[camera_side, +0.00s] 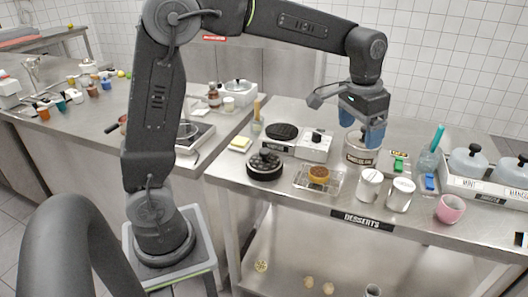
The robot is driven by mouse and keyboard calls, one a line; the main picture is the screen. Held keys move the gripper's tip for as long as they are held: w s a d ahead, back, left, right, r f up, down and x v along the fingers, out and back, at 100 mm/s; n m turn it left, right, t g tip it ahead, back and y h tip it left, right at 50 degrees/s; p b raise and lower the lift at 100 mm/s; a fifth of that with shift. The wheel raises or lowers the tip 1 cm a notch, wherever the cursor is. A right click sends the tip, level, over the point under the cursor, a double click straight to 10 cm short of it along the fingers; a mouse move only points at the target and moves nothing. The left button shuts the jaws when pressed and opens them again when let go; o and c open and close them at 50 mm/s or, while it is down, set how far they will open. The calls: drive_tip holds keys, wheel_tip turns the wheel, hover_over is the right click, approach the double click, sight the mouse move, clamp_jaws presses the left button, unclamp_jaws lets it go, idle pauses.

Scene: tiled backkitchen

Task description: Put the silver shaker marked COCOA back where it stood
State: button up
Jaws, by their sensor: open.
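My gripper (361,127) is open, its blue fingertips pointing down above a wide silver canister (361,146) with a dark label band. The fingertips are close to the canister's top and partly cover it; I cannot tell whether they touch it. Two silver-white shakers stand upright in front of the canister: a left shaker (369,186) and a right shaker (401,196). No COCOA marking is legible on any of them, so I cannot tell which is the cocoa shaker. Nothing shows between the fingers.
A wire rack (318,182) with a brown tart is left. Green and blue clips, a bottle with a teal brush (430,158) and a tray of lidded jars are right.

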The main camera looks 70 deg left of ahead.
drive_tip(key=s+t, duration=0.4)
drive_tip(key=s, duration=1.9)
drive_tip(key=shift+a+f+n, duration=0.2)
drive_tip(key=shift+f+n, duration=0.05)
drive_tip(key=shift+n, duration=0.05)
